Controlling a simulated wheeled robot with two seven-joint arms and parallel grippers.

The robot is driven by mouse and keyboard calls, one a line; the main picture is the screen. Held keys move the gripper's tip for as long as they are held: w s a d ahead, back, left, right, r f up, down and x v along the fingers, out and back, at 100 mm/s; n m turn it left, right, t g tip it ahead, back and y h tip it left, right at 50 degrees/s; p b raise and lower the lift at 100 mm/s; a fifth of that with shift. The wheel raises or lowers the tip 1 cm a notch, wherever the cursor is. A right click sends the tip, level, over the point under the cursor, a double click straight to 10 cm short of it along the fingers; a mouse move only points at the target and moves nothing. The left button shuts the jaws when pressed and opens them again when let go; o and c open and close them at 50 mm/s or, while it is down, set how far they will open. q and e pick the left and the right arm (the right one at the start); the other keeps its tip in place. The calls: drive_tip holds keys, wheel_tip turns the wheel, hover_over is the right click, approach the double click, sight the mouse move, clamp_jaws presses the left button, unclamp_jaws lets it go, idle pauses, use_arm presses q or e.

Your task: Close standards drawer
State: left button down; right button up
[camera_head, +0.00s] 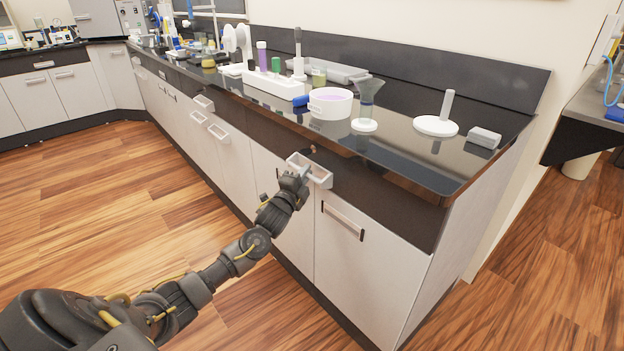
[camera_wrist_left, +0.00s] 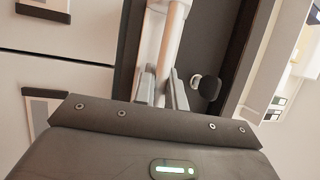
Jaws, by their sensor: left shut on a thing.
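The standards drawer is a dark front panel (camera_head: 345,176) under the black countertop. It looks about flush with the panels beside it, and no open gap shows. Its pale handle (camera_head: 318,175) sticks out from the front. My left gripper (camera_head: 301,173) is at the left part of this handle, with the arm reaching in from lower left. In the left wrist view, the two fingers (camera_wrist_left: 162,92) are shut on the pale handle bar (camera_wrist_left: 172,45), with the dark drawer front behind it. The drawer's inside is hidden. My right gripper is not in view.
The countertop (camera_head: 400,150) above holds a white round dish (camera_head: 330,103), a tube rack (camera_head: 273,83), a funnel stand (camera_head: 365,124) and a white round-based stand (camera_head: 436,125). A white cabinet door (camera_head: 360,270) sits below right. The wooden floor (camera_head: 110,200) at left is clear.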

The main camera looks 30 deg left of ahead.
use_arm(q)
drive_tip(key=shift+w, duration=0.1)
drive_tip(key=c, duration=1.7)
unclamp_jaws()
drive_tip(key=shift+c, duration=0.2)
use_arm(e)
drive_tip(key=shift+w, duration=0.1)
